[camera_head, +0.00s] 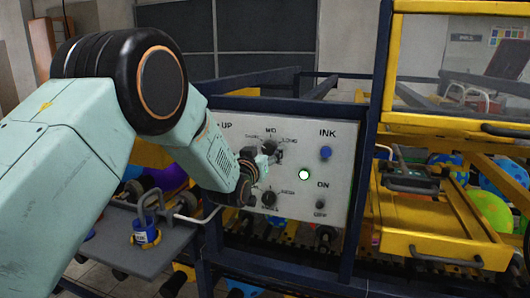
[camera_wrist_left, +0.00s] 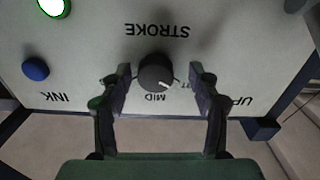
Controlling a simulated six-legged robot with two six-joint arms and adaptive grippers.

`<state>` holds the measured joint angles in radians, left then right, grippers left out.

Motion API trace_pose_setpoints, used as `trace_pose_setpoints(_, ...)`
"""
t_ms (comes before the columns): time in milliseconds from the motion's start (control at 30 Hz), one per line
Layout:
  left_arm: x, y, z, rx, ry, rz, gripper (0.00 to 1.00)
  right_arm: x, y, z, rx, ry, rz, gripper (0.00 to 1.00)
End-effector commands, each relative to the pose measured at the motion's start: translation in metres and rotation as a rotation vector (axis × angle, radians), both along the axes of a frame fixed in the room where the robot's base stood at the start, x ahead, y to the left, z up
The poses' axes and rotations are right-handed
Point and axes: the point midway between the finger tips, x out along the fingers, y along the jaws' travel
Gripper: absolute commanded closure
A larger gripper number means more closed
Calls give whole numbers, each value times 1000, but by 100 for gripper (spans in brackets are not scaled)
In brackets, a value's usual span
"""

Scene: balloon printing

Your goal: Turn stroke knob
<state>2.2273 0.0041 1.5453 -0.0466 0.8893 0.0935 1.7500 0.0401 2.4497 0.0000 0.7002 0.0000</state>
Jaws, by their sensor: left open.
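The stroke knob (camera_wrist_left: 157,73) is a round black dial with a white pointer mark on the light grey control panel (camera_wrist_left: 90,60). In the left wrist view, which is upside down, the mark points toward the lower right, close to the MID label. The knob also shows in the head view (camera_head: 270,147), partly beside my gripper. My left gripper (camera_wrist_left: 160,79) is open, with one fingertip on each side of the knob and a visible gap on both sides. Whether the fingers are level with the knob in depth is hard to tell. My right gripper is not in view.
The panel also has a blue INK knob (camera_head: 326,153), a lit round button (camera_head: 304,175), an ON/OFF switch (camera_head: 320,204) and a lower black knob (camera_head: 268,198). Dark blue frame bars (camera_head: 371,150) edge the panel. A grey tray (camera_head: 130,243) with an ink cup (camera_head: 146,234) stands left.

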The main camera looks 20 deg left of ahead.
Motion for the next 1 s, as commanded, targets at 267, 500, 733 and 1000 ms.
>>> trace_pose_setpoints(267, 0, -1, 0, 1, 0, -1, 50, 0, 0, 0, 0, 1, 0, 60)
trace_pose_setpoints(500, 0, -1, 0, 3, 0, -3, 71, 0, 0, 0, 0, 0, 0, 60)
trace_pose_setpoints(733, 0, 0, -1, 1, 1, 0, 90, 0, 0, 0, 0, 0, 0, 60)
trace_pose_setpoints(1000, -1, -1, -1, 6, 2, -2, 93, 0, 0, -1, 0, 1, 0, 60)
